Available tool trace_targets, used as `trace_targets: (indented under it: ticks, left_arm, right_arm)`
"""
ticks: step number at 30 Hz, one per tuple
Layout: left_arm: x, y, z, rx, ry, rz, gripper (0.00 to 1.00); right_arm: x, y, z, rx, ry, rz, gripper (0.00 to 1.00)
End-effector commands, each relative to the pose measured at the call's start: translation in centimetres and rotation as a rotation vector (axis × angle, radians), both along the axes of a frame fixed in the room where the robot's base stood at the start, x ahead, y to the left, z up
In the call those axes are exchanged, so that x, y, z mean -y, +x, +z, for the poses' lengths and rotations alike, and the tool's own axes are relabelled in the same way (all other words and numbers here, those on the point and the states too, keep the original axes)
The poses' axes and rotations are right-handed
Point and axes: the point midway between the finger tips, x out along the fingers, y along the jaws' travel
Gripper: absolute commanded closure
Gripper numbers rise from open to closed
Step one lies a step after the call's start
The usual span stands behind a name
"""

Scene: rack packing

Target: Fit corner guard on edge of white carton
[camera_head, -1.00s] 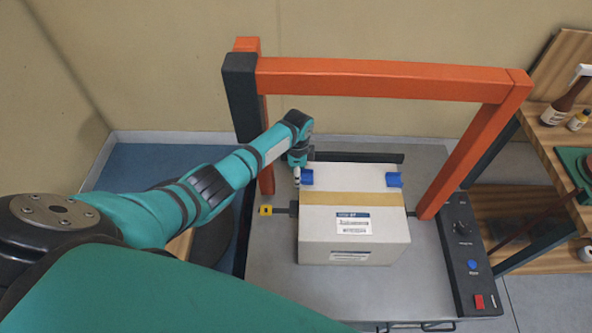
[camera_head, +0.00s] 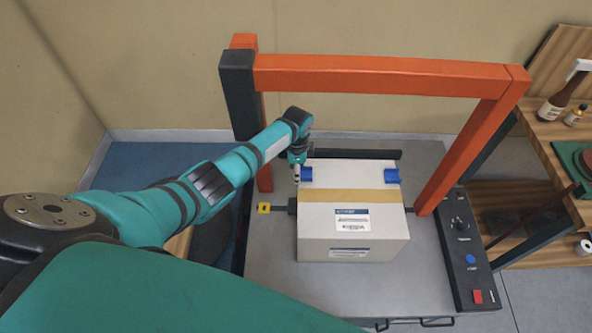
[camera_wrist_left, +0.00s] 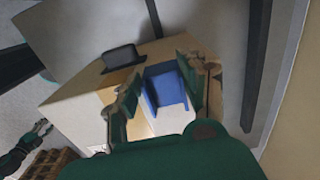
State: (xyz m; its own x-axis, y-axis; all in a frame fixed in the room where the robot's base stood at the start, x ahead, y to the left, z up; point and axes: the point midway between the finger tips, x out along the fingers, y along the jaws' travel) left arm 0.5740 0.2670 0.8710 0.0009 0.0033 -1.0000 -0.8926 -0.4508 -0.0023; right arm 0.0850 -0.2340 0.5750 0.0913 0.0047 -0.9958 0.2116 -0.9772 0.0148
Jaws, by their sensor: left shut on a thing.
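The white carton (camera_head: 354,230) stands on the grey machine table, with a tan tape band across its top and labels on its near side. A blue corner guard (camera_head: 306,174) is at its far left top edge; it also shows in the left wrist view (camera_wrist_left: 165,88). My left gripper (camera_head: 298,170) is at that corner, its fingers on either side of the guard and shut on it. Whether the guard is fully seated is hard to tell. A second blue guard (camera_head: 392,176) sits at the right top edge. A dark green shape at the lower left of the wrist view may be my right gripper (camera_wrist_left: 38,136).
An orange and black arch frame (camera_head: 380,78) spans over the table (camera_head: 270,290). A control panel (camera_head: 466,245) with a red button runs along the right side. A wooden shelf with bottles (camera_head: 551,108) stands at the far right.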

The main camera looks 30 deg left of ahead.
Motion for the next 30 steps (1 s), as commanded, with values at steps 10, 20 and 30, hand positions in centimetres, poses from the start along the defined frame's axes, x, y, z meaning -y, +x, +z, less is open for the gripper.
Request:
trace_targets:
  ticks: [10,20,30]
  left_arm:
    - [0.3,0.1,0.1,0.002,-0.004,-0.002,0.42]
    - [0.2,0.0,0.0,0.001,-0.003,-0.001,0.3]
    - [0.2,0.2,4.0,0.005,-0.003,-0.003,0.3]
  right_arm:
    - [0.0,0.0,0.0,0.0,0.0,0.0,0.67]
    - [0.2,0.0,0.0,0.0,-0.002,0.003,0.67]
    - [0.2,0.0,0.0,0.0,-0.002,0.002,0.67]
